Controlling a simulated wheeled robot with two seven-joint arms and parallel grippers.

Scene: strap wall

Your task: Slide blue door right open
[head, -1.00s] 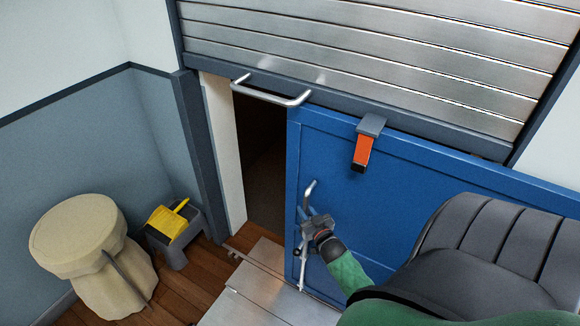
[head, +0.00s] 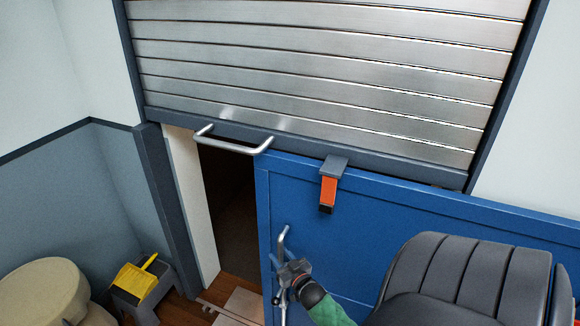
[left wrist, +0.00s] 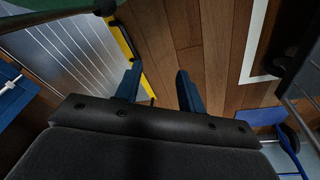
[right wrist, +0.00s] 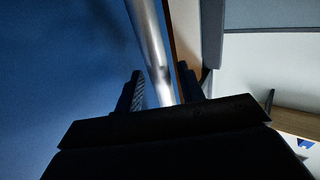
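The blue door (head: 400,215) stands partly slid to the right, with a dark opening (head: 228,205) at its left. A silver bar handle (head: 284,245) stands near the door's left edge. In the right wrist view the handle (right wrist: 152,50) passes between the fingers of my right gripper (right wrist: 162,88). These fingers look apart, with a small gap beside the bar. My right gripper (head: 287,280) is at the handle in the head view. An orange and grey strap (head: 329,185) hangs over the door's top edge. My left gripper (left wrist: 158,70) is open and empty above wooden floor.
A silver roller shutter (head: 320,70) with a pull handle (head: 235,145) is above the door. At the lower left are a beige round-topped stool (head: 45,290) and a grey step stool (head: 150,300) with a yellow dustpan (head: 135,280).

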